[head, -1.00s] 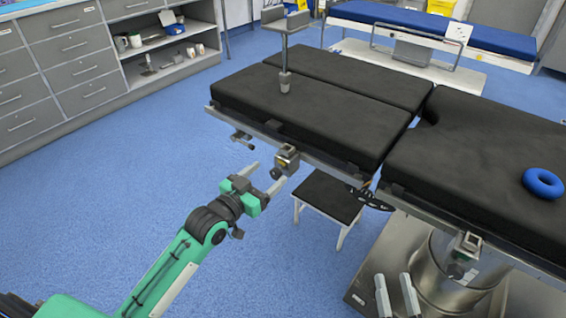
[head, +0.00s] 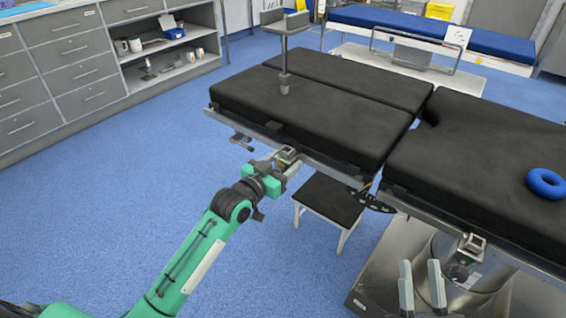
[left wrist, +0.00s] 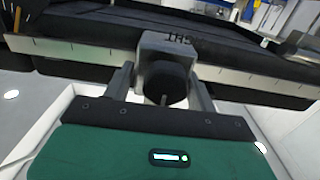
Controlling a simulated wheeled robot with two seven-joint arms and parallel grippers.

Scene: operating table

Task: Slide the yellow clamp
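A small block-shaped clamp (head: 287,155) with a tan-grey top sits on the near side rail of the operating table. It looks grey in the left wrist view (left wrist: 166,48), with a dark round knob (left wrist: 167,82) facing me. My left gripper (head: 281,166) is at this clamp. In the left wrist view its open fingers (left wrist: 165,92) stand on either side of the knob, with a gap at the left finger. Contact on the right is unclear. My right gripper (head: 422,287) is open and empty at the bottom of the head view.
A second clamp (head: 470,246) is on the rail at right. The black-padded table (head: 300,115) carries an upright post (head: 284,60) and a blue ring (head: 546,183). A stool (head: 330,201) stands below the rail. Another small fitting (head: 242,141) is on the rail left of the clamp.

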